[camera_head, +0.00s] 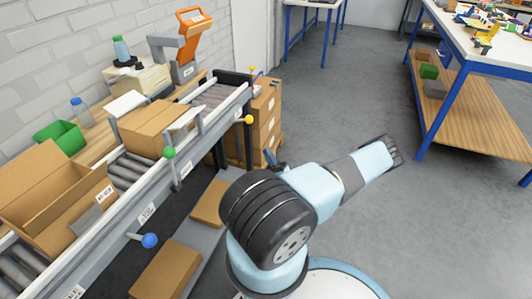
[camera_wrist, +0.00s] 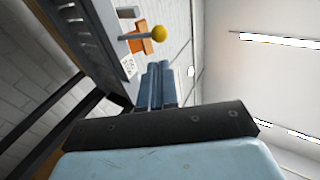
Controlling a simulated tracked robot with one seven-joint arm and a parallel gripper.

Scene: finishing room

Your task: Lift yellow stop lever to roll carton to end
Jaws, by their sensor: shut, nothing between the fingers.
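The yellow stop lever's ball knob (camera_head: 249,119) sticks out from the near side rail of the roller conveyor (camera_head: 133,163). It also shows in the wrist view (camera_wrist: 158,33), just beyond my fingertips and apart from them. The closed brown carton (camera_head: 153,127) sits on the rollers at mid-conveyor, beside pale plates. My gripper's blue fingers (camera_wrist: 158,64) are together and empty, pointing toward the conveyor side. In the head view my gripper (camera_head: 270,156) shows only in small part behind my arm, below and right of the yellow knob.
A green-knobbed lever (camera_head: 169,152) and a blue-knobbed lever (camera_head: 149,240) project from the same rail. An open carton (camera_head: 58,195) stands on the near rollers. Stacked boxes (camera_head: 264,120) stand beyond the conveyor's far end. Grey floor is clear toward the blue-legged workbench (camera_head: 470,95) at right.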

